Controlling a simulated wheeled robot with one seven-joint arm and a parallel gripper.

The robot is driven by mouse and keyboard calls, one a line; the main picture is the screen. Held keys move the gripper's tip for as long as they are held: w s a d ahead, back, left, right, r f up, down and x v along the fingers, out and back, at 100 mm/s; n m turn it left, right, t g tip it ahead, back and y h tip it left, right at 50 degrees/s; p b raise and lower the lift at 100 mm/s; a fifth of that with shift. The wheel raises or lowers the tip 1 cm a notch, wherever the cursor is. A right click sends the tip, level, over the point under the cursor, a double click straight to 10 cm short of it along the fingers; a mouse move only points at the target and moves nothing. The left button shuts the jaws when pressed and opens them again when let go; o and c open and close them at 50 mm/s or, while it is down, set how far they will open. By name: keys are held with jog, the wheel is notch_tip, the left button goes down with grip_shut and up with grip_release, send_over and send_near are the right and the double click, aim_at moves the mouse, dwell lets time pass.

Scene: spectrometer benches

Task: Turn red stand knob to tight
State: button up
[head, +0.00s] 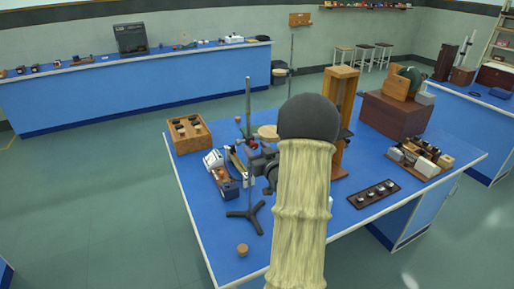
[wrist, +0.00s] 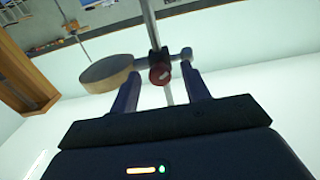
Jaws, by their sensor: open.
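The red knob (wrist: 160,76) sits on a dark clamp on a vertical metal stand rod (wrist: 150,22) in the wrist view. My gripper (wrist: 161,86) is open, with one finger on each side of the knob; I cannot tell whether either finger touches it. A round wooden disc (wrist: 106,73) is beside the left finger, on the clamp's side arm. In the head view, my gripper (head: 262,164) is beside a stand rod (head: 248,95) with a black tripod base (head: 246,216). My arm hides part of the bench there.
The blue bench (head: 300,215) is crowded: a wooden box with dark pieces (head: 189,133) at left, a tall wooden frame (head: 341,110) behind my arm, and a dark strip of parts (head: 373,194) at right. A small cork-like block (head: 242,250) lies near the front edge.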

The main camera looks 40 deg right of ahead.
jog(key=c, duration=1)
